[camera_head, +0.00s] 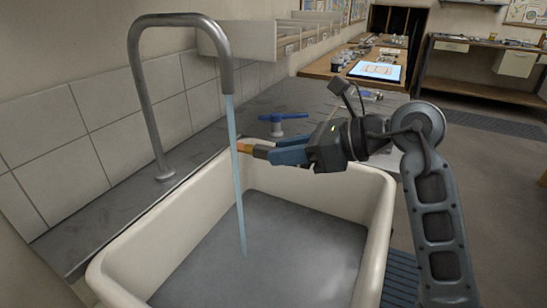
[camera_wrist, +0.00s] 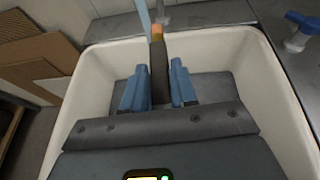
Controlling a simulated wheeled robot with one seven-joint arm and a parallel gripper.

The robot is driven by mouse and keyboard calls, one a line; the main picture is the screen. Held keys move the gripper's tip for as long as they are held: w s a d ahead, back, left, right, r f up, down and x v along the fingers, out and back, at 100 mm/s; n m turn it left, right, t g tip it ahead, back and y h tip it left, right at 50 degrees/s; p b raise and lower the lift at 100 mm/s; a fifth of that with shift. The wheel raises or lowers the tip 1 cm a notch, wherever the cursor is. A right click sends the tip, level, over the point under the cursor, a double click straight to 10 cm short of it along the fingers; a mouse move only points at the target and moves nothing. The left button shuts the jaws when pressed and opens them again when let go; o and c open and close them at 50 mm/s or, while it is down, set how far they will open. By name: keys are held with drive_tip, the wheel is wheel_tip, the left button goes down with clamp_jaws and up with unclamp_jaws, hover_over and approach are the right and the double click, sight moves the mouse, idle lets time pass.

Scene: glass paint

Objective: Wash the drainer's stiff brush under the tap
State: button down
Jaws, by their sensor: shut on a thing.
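My gripper (camera_head: 270,153) is shut on the brush (camera_head: 243,149), which points left over the sink (camera_head: 376,215). In the wrist view the brush (camera_wrist: 158,60) stands between the blue fingers, with a dark body and an orange-tan end. The grey tap (camera_head: 226,75) arches over the sink, and a pale blue stream of water (camera_head: 239,200) falls from it. The brush's end is at the stream in the head view; the stream (camera_wrist: 144,18) shows just left of that end in the wrist view. I cannot tell whether they touch. The blue tap lever (camera_head: 283,118) is on the counter behind the sink.
A blue ribbed surface (camera_head: 402,278) lies right of the sink. The grey counter (camera_head: 300,100) behind is mostly clear. A workbench with a lit panel (camera_head: 376,71) stands farther back. The sink's cream walls surround the space below my gripper.

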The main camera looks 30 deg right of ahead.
drive_tip(key=s+d, duration=0.5)
drive_tip(key=s, duration=0.1)
drive_tip(key=shift+s, duration=0.15)
idle(0.7)
idle(1.1)
drive_tip(key=s+d+r+p, duration=0.2)
drive_tip(key=s+d+r, duration=0.1)
drive_tip(key=s+r, duration=0.1)
idle(0.6)
drive_tip(key=shift+f, duration=0.1)
idle(0.8)
